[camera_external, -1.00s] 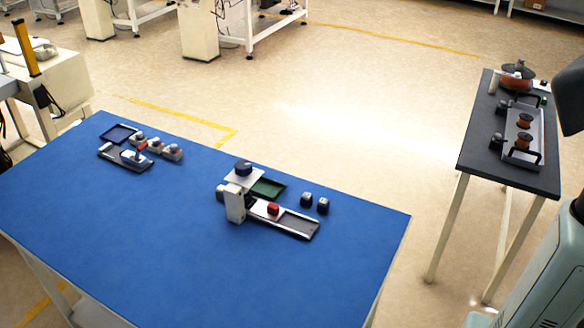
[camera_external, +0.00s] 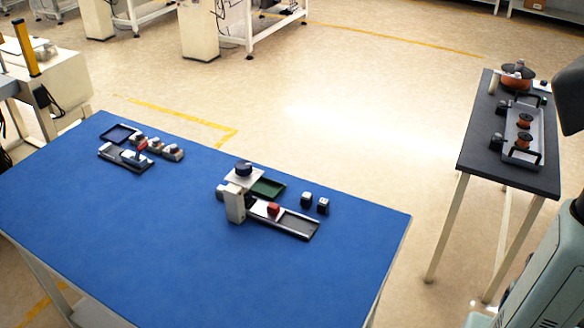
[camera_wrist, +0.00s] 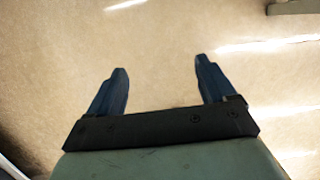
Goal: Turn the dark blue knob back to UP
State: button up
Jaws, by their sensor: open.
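The knob is not in the wrist view.
Another feeder (camera_external: 126,158) stands far left. A dark side table (camera_external: 507,170) holds orange spools. The blue table's front is clear.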

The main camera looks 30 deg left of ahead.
jog(key=w+a+r+t, duration=0.2)
jog(key=w+a+r, duration=1.1)
jog(key=w, duration=0.4)
jog(key=w+a+r, duration=0.1)
jog(key=a+r, duration=0.3)
jog(key=a, duration=0.7)
jog(key=w+a+r+m, duration=0.1)
jog(key=a+r, duration=0.3)
jog(key=a, duration=0.8)
jog(key=w+a+r, duration=0.1)
jog(key=a+r, duration=0.4)
jog(key=a, duration=0.6)
jog(key=s+a+r, duration=0.3)
jog(key=a+r, duration=0.1)
jog(key=a, duration=0.4)
jog(key=s+a+r, duration=0.3)
jog(key=s+a, duration=0.1)
jog(key=a, duration=0.5)
jog(key=m, duration=0.2)
send_near(243, 165)
jog(key=shift+t, duration=0.3)
jog(key=f, duration=0.9)
jog(key=shift+s+f, duration=0.1)
jog(key=shift+s, duration=0.1)
